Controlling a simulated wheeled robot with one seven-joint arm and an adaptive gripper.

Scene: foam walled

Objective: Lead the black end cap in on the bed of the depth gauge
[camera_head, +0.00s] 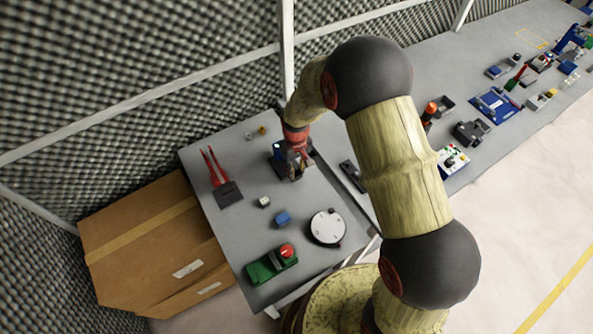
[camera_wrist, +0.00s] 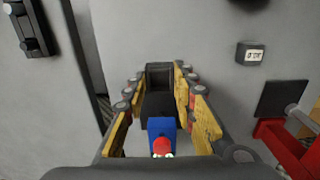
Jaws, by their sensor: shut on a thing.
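My gripper (camera_head: 296,174) is low over the near table, with its fingers closed in around a dark piece. In the wrist view the yellow-padded fingers (camera_wrist: 162,92) stand on both sides of a black block (camera_wrist: 158,108), which I take for the black end cap. Directly above it in that picture is a dark, square, hollow-looking part (camera_wrist: 160,74). A blue block with a red knob (camera_wrist: 161,135) lies below it. The blue and dark unit at my gripper (camera_head: 278,149) looks like the depth gauge. The fingers hide the cap's lower edges, so I cannot tell whether it touches the bed.
A red two-pronged piece on a black plate (camera_head: 228,194) stands left. A dark device (camera_head: 352,175) lies right.

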